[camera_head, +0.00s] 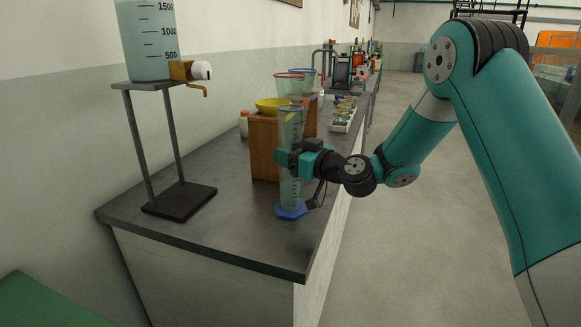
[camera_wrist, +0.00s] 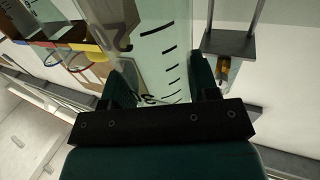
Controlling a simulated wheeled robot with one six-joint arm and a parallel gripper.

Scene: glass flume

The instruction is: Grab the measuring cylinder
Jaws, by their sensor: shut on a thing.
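The measuring cylinder (camera_head: 291,130) is a tall clear tube with dark graduation marks and a blue foot (camera_head: 291,211). It stands upright near the front of the dark bench top (camera_head: 235,225); I cannot tell whether its foot touches the bench. My gripper (camera_head: 291,158) reaches in from the right and is shut around the middle of the tube. In the wrist view the marked tube (camera_wrist: 150,55) passes between the two green fingers (camera_wrist: 160,80). The fingers hide part of the tube.
A stand (camera_head: 180,200) with a marked tank (camera_head: 148,40) and tap is at the left. A wooden box (camera_head: 265,150) with a yellow bowl (camera_head: 272,105) is just behind the cylinder. Red- and blue-rimmed vessels and a white tray (camera_head: 343,120) are farther back. The floor at right is clear.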

